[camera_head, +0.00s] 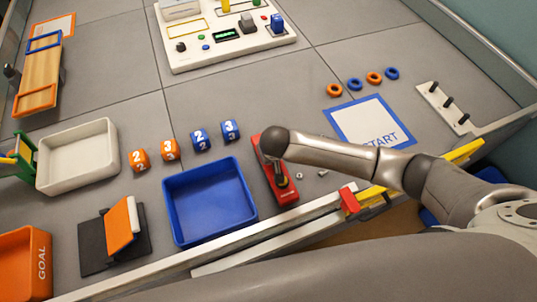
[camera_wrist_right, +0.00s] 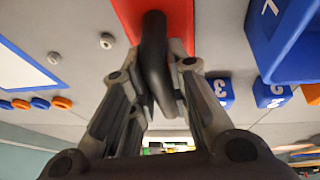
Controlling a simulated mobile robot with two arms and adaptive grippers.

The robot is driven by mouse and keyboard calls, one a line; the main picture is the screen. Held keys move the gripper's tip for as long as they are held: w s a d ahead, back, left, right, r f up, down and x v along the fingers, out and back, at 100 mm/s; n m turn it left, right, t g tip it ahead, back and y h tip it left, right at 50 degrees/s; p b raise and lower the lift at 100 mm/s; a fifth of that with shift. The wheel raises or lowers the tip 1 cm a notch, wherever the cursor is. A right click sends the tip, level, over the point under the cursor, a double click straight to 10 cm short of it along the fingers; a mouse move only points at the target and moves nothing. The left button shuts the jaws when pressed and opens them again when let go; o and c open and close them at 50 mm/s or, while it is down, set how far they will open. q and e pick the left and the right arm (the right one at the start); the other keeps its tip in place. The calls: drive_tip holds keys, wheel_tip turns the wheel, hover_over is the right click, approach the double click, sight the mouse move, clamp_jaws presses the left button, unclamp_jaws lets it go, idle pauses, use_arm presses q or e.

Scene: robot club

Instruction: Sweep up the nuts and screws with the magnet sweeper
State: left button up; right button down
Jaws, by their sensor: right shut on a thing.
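The magnet sweeper (camera_head: 288,196) is a red block with a dark handle, lying on the grey table just right of the blue tray. In the right wrist view its red body (camera_wrist_right: 184,18) shows at the top with the black handle (camera_wrist_right: 154,45) rising between my fingers. My right gripper (camera_wrist_right: 160,95) is shut on that handle. In the head view my right arm hides much of the sweeper and the gripper. Two small grey nuts (camera_head: 298,176) (camera_head: 323,173) lie right of the sweeper; they also show in the wrist view (camera_wrist_right: 107,41) (camera_wrist_right: 54,58). My left gripper is not in view.
The blue tray (camera_head: 181,240) stands close left of the sweeper, with numbered orange and blue cubes (camera_head: 200,139) behind it. A START mat (camera_head: 350,122), orange and blue rings (camera_head: 354,84) and a peg board (camera_head: 450,110) lie right. The table's front rail (camera_head: 240,232) is close.

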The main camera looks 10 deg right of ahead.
drive_tip(key=shift+w+d, duration=0.95)
drive_tip(key=shift+d, duration=5.4)
drive_tip(key=shift+w+d, duration=0.9)
drive_tip(key=shift+d, duration=5.4)
wheel_tip(320, 180, up, 12)
drive_tip(key=p, duration=1.2)
